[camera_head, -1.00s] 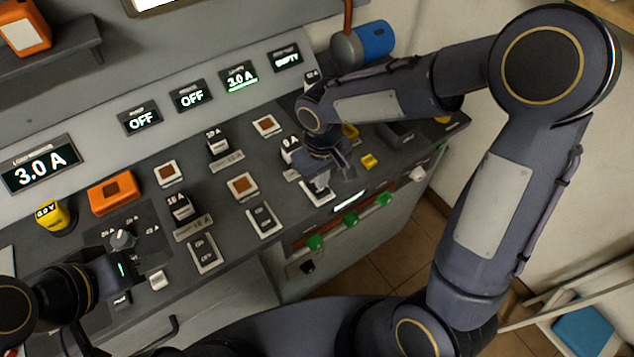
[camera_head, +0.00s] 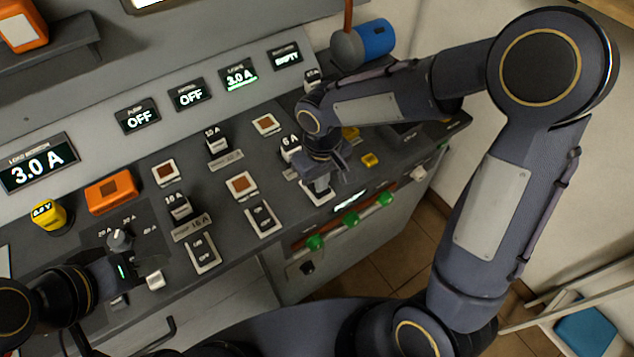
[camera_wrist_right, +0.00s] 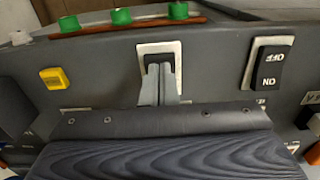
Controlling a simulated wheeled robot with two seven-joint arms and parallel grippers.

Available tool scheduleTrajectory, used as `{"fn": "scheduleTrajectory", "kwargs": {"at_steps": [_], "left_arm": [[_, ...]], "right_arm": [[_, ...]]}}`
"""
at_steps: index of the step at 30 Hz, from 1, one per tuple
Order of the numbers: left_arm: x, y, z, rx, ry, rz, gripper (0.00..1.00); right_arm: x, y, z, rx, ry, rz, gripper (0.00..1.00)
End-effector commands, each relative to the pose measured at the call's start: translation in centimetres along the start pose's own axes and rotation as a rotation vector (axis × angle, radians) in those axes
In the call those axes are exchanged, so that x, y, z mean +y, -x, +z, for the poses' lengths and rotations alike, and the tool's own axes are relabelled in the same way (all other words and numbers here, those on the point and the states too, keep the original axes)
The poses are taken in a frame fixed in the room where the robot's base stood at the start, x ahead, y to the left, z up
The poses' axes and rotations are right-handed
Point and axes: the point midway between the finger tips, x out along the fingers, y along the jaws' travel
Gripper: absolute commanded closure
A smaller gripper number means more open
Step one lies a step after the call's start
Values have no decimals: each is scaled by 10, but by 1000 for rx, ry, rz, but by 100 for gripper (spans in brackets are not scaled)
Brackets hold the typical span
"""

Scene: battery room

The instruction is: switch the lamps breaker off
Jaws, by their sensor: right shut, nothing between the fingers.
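The lamps display (camera_head: 239,78) reads 3.0 A and glows green. The rocker breaker in a white frame (camera_head: 321,198) at the right of the sloped panel is in that column and partly hidden by my right gripper (camera_head: 318,186). In the right wrist view, my right gripper (camera_wrist_right: 158,72) is shut and empty, with its tips at the lower part of the dark rocker (camera_wrist_right: 157,50). Contact is likely but cannot be told for sure. The rocker's markings are hidden. My left gripper (camera_head: 122,272) is by a grey knob (camera_head: 120,239); its fingers are not clear.
Another rocker breaker (camera_wrist_right: 268,68) marked OFF and ON stands beside it. Other rockers (camera_head: 202,253) and (camera_head: 263,219) are to the left. Green knobs (camera_head: 351,220) line the front edge. A yellow button (camera_head: 370,160) is close by. The load monitor (camera_head: 38,163) reads 3.0 A.

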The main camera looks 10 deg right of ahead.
Motion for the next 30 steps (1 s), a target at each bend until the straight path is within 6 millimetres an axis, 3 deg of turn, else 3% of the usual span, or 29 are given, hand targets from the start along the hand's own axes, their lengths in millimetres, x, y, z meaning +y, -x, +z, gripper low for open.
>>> {"fn": "scheduleTrajectory", "kwargs": {"at_steps": [14, 30], "left_arm": [[-1, -3, 1, 0, 0, 0, 64], [11, 24, -12, 0, 0, 0, 64]], "right_arm": [[0, -4, 0, 0, 0, 0, 100], [0, 38, 0, 1, 0, 0, 100]]}}
